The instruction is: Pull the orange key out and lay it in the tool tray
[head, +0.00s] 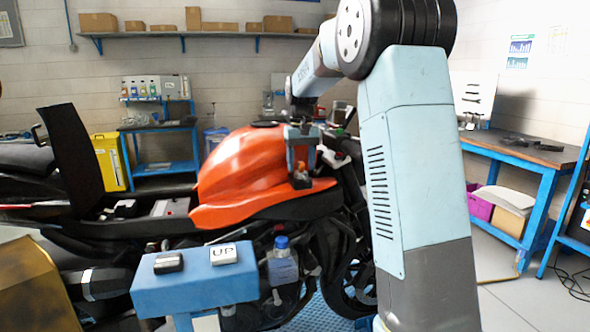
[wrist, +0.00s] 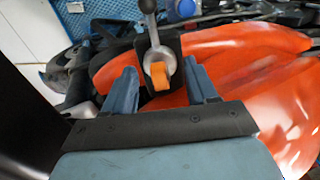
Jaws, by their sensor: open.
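The orange key (wrist: 160,75) stands in a round grey metal lock on a dark mount in the wrist view. A grey lever with a dark knob rises just beyond it. My gripper (wrist: 161,78) is open, with one blue finger on each side of the key. A gap shows between each finger and the key, so neither seems to touch it. In the head view my gripper (head: 302,170) points down at the front of the orange motorcycle tank (head: 245,165); the key cannot be made out there. I cannot identify the tool tray in either view.
A blue stand (head: 195,292) with a black block and a white "UP" block is in front of the motorcycle. A blue-capped bottle (head: 282,265) is right of it. A raised black seat (head: 70,155) is at the left. A workbench (head: 520,150) stands at the right.

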